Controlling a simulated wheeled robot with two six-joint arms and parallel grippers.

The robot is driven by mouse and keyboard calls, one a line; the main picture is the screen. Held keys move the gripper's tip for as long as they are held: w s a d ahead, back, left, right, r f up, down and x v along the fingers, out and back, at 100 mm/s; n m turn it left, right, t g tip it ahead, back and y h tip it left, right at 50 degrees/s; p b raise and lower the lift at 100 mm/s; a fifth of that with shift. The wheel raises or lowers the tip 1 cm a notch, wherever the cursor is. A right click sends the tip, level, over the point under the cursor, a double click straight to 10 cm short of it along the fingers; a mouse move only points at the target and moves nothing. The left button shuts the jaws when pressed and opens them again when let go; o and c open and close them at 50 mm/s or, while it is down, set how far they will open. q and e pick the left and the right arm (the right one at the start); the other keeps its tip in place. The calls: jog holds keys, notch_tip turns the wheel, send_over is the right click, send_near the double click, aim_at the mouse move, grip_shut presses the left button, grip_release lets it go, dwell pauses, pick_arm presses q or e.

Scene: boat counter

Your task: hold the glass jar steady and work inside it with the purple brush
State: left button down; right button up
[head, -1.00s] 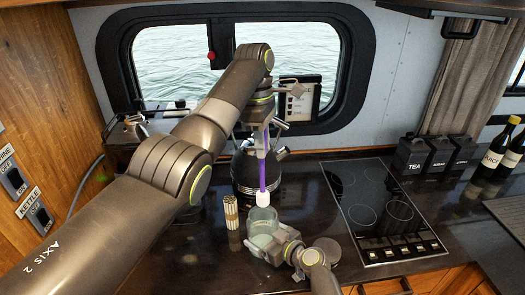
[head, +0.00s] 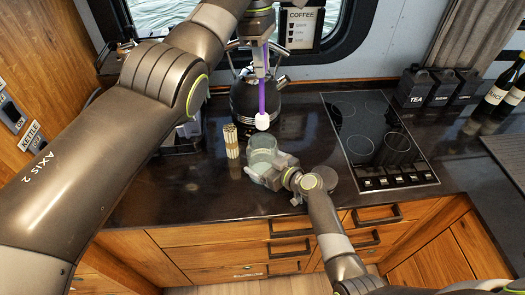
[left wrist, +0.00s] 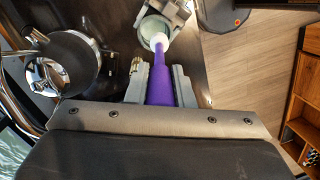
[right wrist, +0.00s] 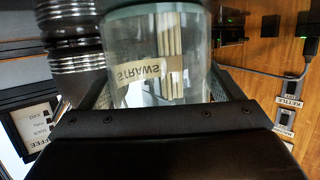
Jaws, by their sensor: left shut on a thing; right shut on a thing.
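The glass jar (head: 262,146) stands on the dark counter in the head view. My right gripper (head: 266,174) is shut on it from the front right; the jar (right wrist: 155,40) also fills the middle of the right wrist view. My left gripper (head: 262,70) points down and is shut on the purple handle of the brush (head: 262,97). The brush's white head (head: 262,121) hangs just above the jar's mouth in the head view. In the left wrist view the purple brush (left wrist: 160,80) runs between the fingers, its white tip over the jar's opening (left wrist: 153,28).
A bundle of straws (head: 231,141) stands close left of the jar. A dark kettle (head: 250,105) stands behind. A cooktop (head: 372,135) lies to the right, with black canisters (head: 415,87) and bottles (head: 510,85) beyond.

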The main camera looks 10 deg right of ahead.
jog(key=shift+f, duration=0.1)
jog(key=o, duration=0.8)
jog(key=shift+c, duration=0.2)
jog(key=v, duration=1.2)
jog(key=shift+d, duration=0.1)
